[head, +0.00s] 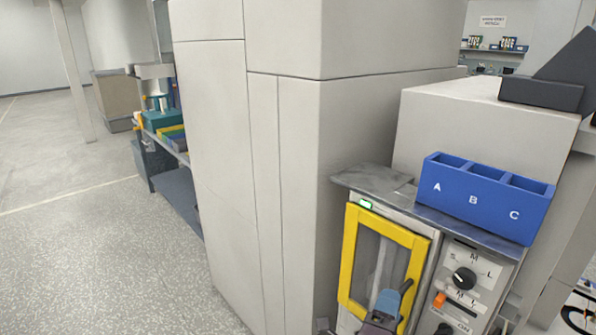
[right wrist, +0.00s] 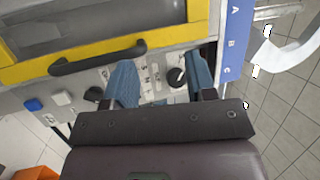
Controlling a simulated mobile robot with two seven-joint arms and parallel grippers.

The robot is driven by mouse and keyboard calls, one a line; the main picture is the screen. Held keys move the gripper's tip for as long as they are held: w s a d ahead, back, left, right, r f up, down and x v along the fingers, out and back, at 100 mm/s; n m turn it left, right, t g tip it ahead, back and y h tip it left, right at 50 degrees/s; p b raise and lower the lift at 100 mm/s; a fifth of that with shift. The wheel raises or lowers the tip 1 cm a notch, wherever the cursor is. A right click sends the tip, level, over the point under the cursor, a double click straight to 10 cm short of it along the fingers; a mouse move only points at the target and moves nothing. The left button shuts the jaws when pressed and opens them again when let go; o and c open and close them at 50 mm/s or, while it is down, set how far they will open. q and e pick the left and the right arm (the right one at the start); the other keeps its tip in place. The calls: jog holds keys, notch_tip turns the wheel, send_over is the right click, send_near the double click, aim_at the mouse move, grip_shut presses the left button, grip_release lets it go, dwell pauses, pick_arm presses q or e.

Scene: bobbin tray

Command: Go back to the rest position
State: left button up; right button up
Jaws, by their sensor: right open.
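My right gripper (head: 388,308) shows at the bottom of the head view, in front of the lower part of the yellow-framed door. In the right wrist view its two blue fingers (right wrist: 162,72) are spread apart with nothing between them. Beyond them is the control panel (right wrist: 150,78) with a black knob (right wrist: 176,77). The blue bobbin tray (head: 480,205), marked A, B and C, stands on the machine top at the right. Its lettered side also shows at the upper right of the right wrist view (right wrist: 234,45). My left gripper is not in view.
The yellow door (head: 352,245) looks closed, and its dark handle (right wrist: 98,55) is close to the fingers. An orange switch (head: 439,299) and a black knob (head: 465,278) sit on the panel. A tall pale cabinet (head: 285,180) stands left of the machine. Open floor (head: 95,250) lies farther left.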

notch_tip(320, 180, down, 7)
jog(key=s+a+n+y, duration=0.3)
jog(key=n+y, duration=1.1)
jog(key=n, duration=0.5)
jog(key=s+d+f+n+g+h, duration=0.3)
jog(key=s+d+f+n+g, duration=0.2)
jog(key=s+d+f, duration=0.7)
jog(key=s+f+g, duration=0.1)
jog(key=s+f, duration=0.1)
jog(key=s, duration=0.2)
jog(key=shift+s+d+f, duration=0.15)
jog(key=shift+d+f, duration=0.05)
jog(key=shift+d, duration=0.05)
jog(key=shift+c, duration=0.8)
